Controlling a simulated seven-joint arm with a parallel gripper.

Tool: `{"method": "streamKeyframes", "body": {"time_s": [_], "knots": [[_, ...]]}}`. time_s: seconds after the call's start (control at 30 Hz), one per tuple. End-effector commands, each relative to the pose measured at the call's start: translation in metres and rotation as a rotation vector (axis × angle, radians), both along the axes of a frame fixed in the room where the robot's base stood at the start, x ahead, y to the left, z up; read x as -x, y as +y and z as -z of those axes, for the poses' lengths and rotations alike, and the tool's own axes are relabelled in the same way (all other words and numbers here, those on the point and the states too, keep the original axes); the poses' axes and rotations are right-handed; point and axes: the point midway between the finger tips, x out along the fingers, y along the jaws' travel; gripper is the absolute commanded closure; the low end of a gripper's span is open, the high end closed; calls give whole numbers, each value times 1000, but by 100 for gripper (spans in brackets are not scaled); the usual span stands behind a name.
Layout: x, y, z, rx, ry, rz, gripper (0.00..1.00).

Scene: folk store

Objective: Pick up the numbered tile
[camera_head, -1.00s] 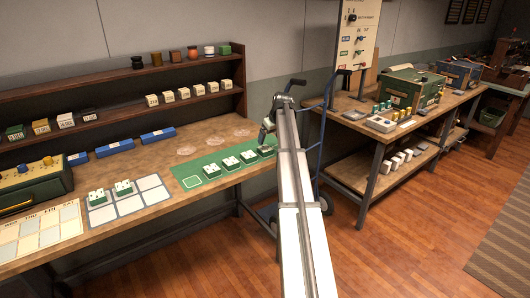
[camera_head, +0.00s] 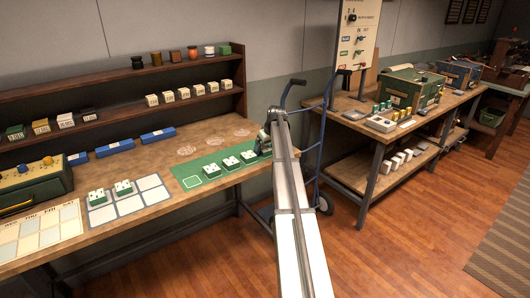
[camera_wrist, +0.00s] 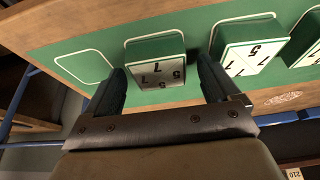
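A green-sided tile with a white numbered face (camera_wrist: 158,73) lies on the green mat (camera_wrist: 60,35) in the wrist view. Its face shows black digits, among them 7 and 5. My gripper (camera_wrist: 162,72) is open, with one dark finger on each side of this tile and gaps showing beside it. More numbered tiles (camera_wrist: 250,58) lie to its right in that view. In the head view my gripper (camera_head: 264,143) is low over the right end of the mat (camera_head: 205,168), partly covering the tile there. Several tiles (camera_head: 231,162) stand in a row to its left.
An empty outlined space (camera_wrist: 85,66) is left of the tile in the wrist view. A blue hand truck (camera_head: 318,165) stands just right of the table. A shelf (camera_head: 120,118) with small boxes and jars runs along the back. Blue bars (camera_head: 115,148) lie on the tabletop.

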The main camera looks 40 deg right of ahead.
Motion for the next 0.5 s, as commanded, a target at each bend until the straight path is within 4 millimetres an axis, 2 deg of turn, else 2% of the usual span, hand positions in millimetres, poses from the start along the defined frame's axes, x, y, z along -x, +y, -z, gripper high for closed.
{"method": "streamKeyframes", "body": {"time_s": [0.07,0.5], "knots": [[0,0,0,0,0,0,19],[0,0,0,0,0,0,61]]}}
